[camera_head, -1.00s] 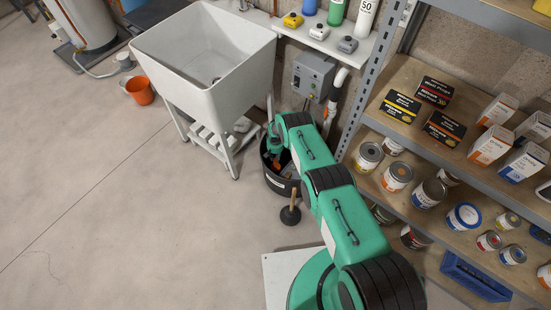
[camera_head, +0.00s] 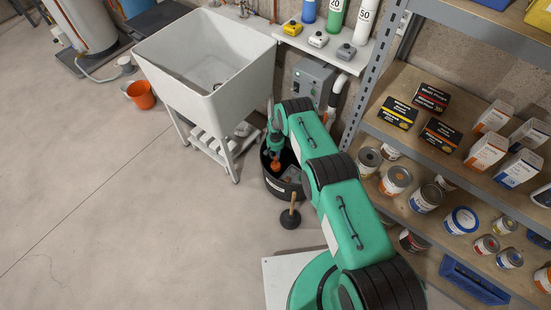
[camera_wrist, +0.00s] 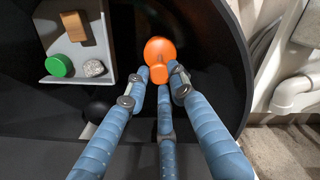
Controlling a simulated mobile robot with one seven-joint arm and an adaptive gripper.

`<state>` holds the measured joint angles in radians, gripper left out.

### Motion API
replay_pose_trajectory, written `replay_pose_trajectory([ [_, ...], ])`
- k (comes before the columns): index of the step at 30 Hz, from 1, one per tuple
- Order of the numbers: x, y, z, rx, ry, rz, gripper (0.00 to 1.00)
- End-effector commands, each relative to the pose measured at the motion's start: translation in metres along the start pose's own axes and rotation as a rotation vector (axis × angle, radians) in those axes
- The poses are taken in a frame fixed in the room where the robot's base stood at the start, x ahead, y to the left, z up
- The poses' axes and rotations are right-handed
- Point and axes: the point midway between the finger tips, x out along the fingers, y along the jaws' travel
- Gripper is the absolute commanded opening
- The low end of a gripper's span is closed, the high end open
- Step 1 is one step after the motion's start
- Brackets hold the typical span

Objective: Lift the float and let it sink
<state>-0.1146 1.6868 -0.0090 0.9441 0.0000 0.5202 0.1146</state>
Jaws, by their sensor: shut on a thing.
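The orange float (camera_wrist: 158,52) is between the fingertips of my gripper (camera_wrist: 158,78) in the wrist view. The blue fingers are shut on its lower part, and its round upper end shows beyond them. In the head view the float (camera_head: 276,165) is a small orange spot under my gripper (camera_head: 275,158), inside the black tub (camera_head: 270,188). The tub's dark inside (camera_wrist: 205,35) surrounds the float in the wrist view. Whether the float touches anything below it cannot be told.
In the tub a grey tray (camera_wrist: 52,45) holds a brown block (camera_wrist: 73,27), a green cap (camera_wrist: 60,65) and a grey stone (camera_wrist: 94,68). A plunger (camera_head: 291,214) stands in front of the tub. A white sink (camera_head: 207,65) and loaded shelves (camera_head: 400,145) flank it.

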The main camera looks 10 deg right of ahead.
Motion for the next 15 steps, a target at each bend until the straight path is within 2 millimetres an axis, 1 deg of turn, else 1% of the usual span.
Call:
replay_pose_trajectory([
  [1, -0.0056, -0.0003, -0.0004, 0.000, 0.001, 0.000, 0.00],
  [4, -0.0093, -0.0003, 0.0002, 0.000, 0.000, 0.000, 0.00],
  [14, -0.0096, -0.0002, 0.0004, 0.000, 0.000, 0.000, 0.00],
  [15, -0.0096, -0.0002, 0.0004, 0.000, 0.000, 0.000, 0.31],
])
